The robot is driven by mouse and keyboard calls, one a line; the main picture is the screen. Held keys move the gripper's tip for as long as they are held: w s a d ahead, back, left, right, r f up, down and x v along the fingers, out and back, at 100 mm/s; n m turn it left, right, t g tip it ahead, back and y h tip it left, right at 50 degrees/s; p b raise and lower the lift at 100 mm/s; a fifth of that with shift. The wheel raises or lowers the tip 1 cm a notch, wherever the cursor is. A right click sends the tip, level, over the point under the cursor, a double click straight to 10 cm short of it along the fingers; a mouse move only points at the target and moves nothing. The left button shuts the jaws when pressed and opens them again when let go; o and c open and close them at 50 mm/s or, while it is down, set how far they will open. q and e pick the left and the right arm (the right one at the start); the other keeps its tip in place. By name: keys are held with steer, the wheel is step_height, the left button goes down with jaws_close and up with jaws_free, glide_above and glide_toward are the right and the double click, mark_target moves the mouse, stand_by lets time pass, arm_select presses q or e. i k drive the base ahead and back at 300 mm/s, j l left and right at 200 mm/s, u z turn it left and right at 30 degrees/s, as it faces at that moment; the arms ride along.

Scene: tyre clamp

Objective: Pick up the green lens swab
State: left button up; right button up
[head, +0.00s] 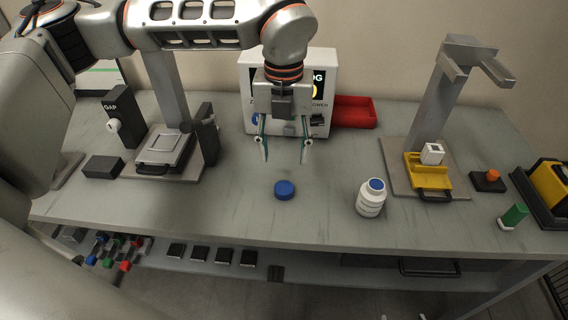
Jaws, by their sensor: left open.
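The green lens swab (516,214) is at the right end of the grey workbench (330,215), near its front edge. It looks like a short green cylinder with a white part at its lower left. My left gripper (285,152) hangs over the middle of the bench, fingers pointing down and spread apart, with nothing between the tips. It is far to the left of the swab. My right gripper is not visible.
A blue cap (285,189) and a white bottle (371,198) stand mid-bench. A yellow block in a fixture (428,172), an orange-knobbed black block (489,180) and a black-and-yellow case (548,188) surround the swab's side. A red tray (354,111) is at the back.

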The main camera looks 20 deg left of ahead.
mark_target(518, 211)
steer(key=k, duration=1)
